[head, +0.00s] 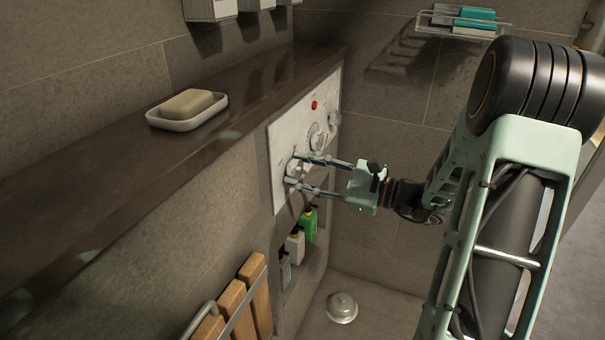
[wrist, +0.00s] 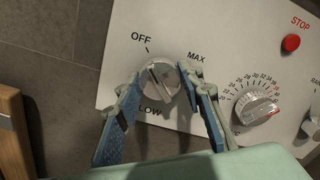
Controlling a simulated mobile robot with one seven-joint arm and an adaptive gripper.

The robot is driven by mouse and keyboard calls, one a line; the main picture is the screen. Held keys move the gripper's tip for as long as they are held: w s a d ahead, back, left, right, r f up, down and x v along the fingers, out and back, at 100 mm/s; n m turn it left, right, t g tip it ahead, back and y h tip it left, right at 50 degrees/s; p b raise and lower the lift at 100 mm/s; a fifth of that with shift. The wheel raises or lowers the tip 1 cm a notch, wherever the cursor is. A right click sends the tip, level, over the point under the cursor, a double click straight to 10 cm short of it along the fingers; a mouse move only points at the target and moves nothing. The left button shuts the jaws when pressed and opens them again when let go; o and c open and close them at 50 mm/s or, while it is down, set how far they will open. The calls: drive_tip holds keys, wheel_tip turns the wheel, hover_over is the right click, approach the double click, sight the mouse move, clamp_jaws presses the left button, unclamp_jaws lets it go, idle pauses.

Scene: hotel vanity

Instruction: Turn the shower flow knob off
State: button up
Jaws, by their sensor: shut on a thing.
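The flow knob (wrist: 160,78) is a round white knob with a raised ridge, on a white control panel (wrist: 200,22) marked OFF, LOW and MAX. Its ridge slants from upper left, near the OFF mark, to lower right; I cannot tell which end is the pointer. My gripper (wrist: 162,80) has one blue-padded finger on each side of the knob and is shut on it. In the head view, my gripper (head: 294,169) reaches from the right to the near end of the panel (head: 281,140), where its fingertips partly hide the knob (head: 292,168).
A red STOP button (wrist: 291,43) and a temperature dial (wrist: 256,106) sit right of the knob. Bottles (head: 308,222) stand in a niche below the panel. A soap dish (head: 187,122) rests on the ledge. A wooden slatted seat (head: 232,303) is at lower left.

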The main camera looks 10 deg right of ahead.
idle(0.4)
drive_tip(key=o, duration=1.2)
drive_tip(key=shift+c, duration=0.2)
drive_tip(key=shift+d, duration=0.1)
drive_tip(key=v, duration=1.2)
